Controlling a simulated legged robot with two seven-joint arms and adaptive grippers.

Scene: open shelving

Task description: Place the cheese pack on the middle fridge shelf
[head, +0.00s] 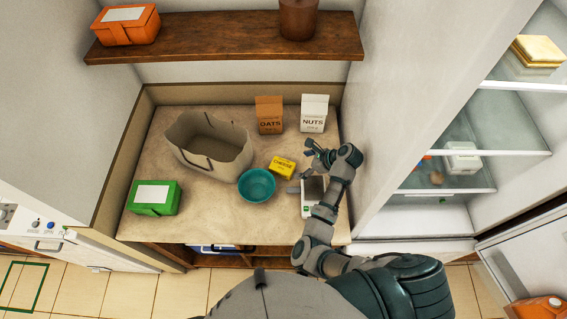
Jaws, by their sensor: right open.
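The cheese pack (282,167) is a small yellow box with dark lettering. It lies on the counter, just right of and behind the teal bowl. My right gripper (310,149) is open and empty, a little beyond the cheese pack to its upper right. Whether its fingers touch anything is too small to tell. The open fridge is at the right with glass shelves. The middle fridge shelf (507,137) holds nothing that I can see on its visible part. My left gripper is not in view.
A teal bowl (257,185), a beige bag (207,143), a green box (153,198), an oats box (269,114), a nuts box (314,112) and a small scale (308,203) stand on the counter. A wall (405,100) separates counter and fridge. A white container (462,157) sits inside the fridge.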

